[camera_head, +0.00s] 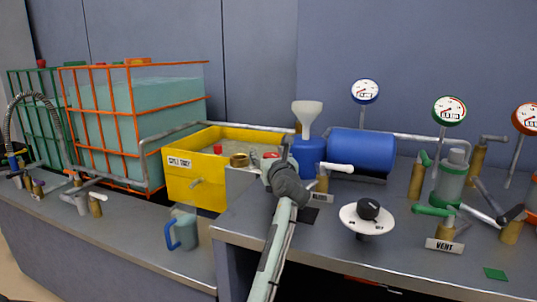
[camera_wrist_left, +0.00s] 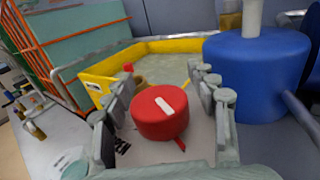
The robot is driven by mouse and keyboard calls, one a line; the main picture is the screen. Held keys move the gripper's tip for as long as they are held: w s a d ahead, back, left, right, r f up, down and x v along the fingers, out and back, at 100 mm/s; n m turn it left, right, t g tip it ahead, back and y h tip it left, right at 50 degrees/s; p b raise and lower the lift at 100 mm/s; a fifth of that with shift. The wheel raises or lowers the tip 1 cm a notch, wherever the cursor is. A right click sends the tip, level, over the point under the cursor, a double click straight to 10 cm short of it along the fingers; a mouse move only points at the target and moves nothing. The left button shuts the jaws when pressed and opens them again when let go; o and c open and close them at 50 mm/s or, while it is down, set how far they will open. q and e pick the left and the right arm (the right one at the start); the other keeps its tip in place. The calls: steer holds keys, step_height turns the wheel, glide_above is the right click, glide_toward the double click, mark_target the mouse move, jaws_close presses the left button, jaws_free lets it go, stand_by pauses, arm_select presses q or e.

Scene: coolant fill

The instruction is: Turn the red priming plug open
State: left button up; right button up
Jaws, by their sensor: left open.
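The red priming plug (camera_wrist_left: 161,114) is a round red cap with a pale bar mark on top, in the middle of the left wrist view. My left gripper (camera_wrist_left: 162,85) is open, with one finger on each side of the plug. I cannot tell whether either finger touches it. In the head view the left gripper (camera_head: 282,168) is in front of the blue pump body, and its fingers hide most of the plug. My right gripper is not in view.
A yellow spill tray (camera_head: 184,190) stands left of the gripper. A blue pot with a white funnel (camera_head: 307,115) stands close behind it; the blue pot (camera_wrist_left: 255,75) is also close right in the wrist view. A white dial (camera_head: 352,222) and the vent valve (camera_head: 440,232) are to the right.

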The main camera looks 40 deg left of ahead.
arm_select(q)
steer(key=shift+c, duration=0.4)
steer(key=c, duration=1.2)
steer(key=shift+c, duration=0.2)
